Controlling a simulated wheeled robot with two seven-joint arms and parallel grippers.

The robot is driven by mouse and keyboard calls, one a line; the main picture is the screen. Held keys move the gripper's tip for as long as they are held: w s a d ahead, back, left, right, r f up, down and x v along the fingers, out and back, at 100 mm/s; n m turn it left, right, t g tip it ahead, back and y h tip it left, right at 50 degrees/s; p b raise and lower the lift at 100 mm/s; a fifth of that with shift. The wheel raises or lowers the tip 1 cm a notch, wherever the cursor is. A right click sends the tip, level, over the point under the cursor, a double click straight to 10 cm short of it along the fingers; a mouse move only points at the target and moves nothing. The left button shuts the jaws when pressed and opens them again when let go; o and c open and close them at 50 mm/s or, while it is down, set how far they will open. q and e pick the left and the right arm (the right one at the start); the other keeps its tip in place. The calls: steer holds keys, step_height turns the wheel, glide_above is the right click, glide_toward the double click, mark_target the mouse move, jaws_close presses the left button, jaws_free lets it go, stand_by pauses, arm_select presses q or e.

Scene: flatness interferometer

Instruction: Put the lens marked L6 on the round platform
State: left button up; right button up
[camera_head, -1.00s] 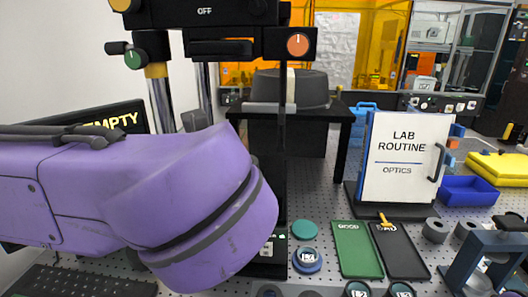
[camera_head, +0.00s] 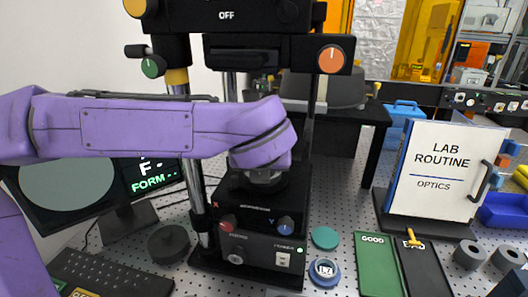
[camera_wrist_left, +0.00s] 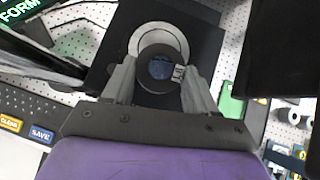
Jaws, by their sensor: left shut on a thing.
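In the left wrist view my left gripper (camera_wrist_left: 160,72) is shut on a small dark-rimmed lens (camera_wrist_left: 158,67) with a bluish centre. A pale label sits on the lens's right side, too small to read. The lens is over the round platform (camera_wrist_left: 160,31), a pale grey disc that shows around and beyond it. I cannot tell whether lens and platform touch. In the head view my purple left arm reaches from the left to the interferometer (camera_head: 254,246), and its wrist hides the fingers and lens. My right gripper is not in view.
A blue-rimmed lens (camera_head: 324,272), apparently marked L7, and a teal disc (camera_head: 325,238) lie right of the instrument. A green GOOD tray (camera_head: 378,265) and a black tray (camera_head: 425,268) are farther right. A dark round knob (camera_head: 169,244) and keyboard (camera_head: 100,276) are left.

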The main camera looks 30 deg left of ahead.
arm_select(q)
steer(key=shift+w+a+r, duration=0.2)
steer(key=shift+w+a, duration=0.05)
steer(key=shift+w, duration=0.1)
steer(key=w, duration=0.1)
steer(key=w+a+p, duration=0.1)
steer(key=w+p, duration=0.1)
steer(key=shift+a, duration=0.25)
steer(key=shift+f, duration=0.95)
steer(key=shift+s, duration=0.1)
steer(key=shift+d+f, duration=0.1)
steer(key=shift+f, duration=0.15)
steer(key=o, duration=1.2)
steer(key=shift+r, duration=0.1)
steer(key=shift+c, duration=0.2)
steer(key=shift+r, duration=0.1)
